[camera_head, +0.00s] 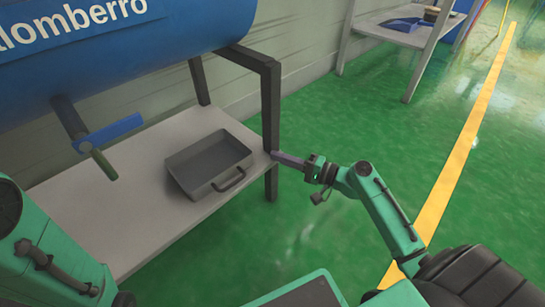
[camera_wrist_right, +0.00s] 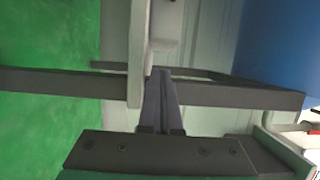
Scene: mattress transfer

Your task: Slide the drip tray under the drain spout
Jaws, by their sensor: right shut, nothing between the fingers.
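The grey drip tray (camera_head: 207,163) lies on the light shelf under the blue tank, with its handle facing the front right. The drain spout (camera_head: 72,118) hangs from the tank to the left of the tray, with a blue lever and a greenish end. The tray is beside the spout, not below it. My right gripper (camera_head: 278,157) is shut and empty, at the shelf's right edge by the dark front leg, apart from the tray. Its closed fingers (camera_wrist_right: 161,95) show in the right wrist view. My left arm shows at the lower left; its gripper is out of view.
The blue tank (camera_head: 120,40) hangs over the shelf (camera_head: 120,215). The dark frame leg (camera_head: 271,120) stands close to my right fingers and also shows in the right wrist view (camera_wrist_right: 240,95). Another shelf unit (camera_head: 400,35) stands at the back. Green floor is clear at right.

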